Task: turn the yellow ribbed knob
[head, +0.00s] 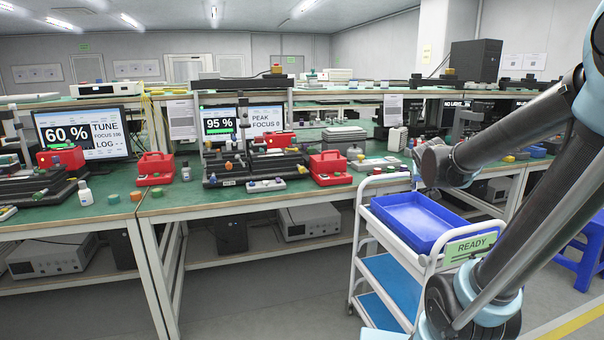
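My arm comes in from the right, and its dark and light blue wrist end (440,165) hangs above the white cart, right of the benches. Fingers cannot be made out there, so I cannot tell whether my gripper is open or shut. It is well away from the dark fixture (225,175) on the middle bench. A small yellow-orange knob (228,166) shows on that fixture; its ribs are too small to make out, so I cannot tell if it is the yellow ribbed knob. A screen reading 95 % (219,123) stands behind it.
Red cases (155,168) and small coloured caps (114,198) sit on the green bench tops. A left screen reads 60 % (67,135). The white cart with a blue tray (418,222) and a READY sign (472,247) stands before my arm. The floor left of the cart is clear.

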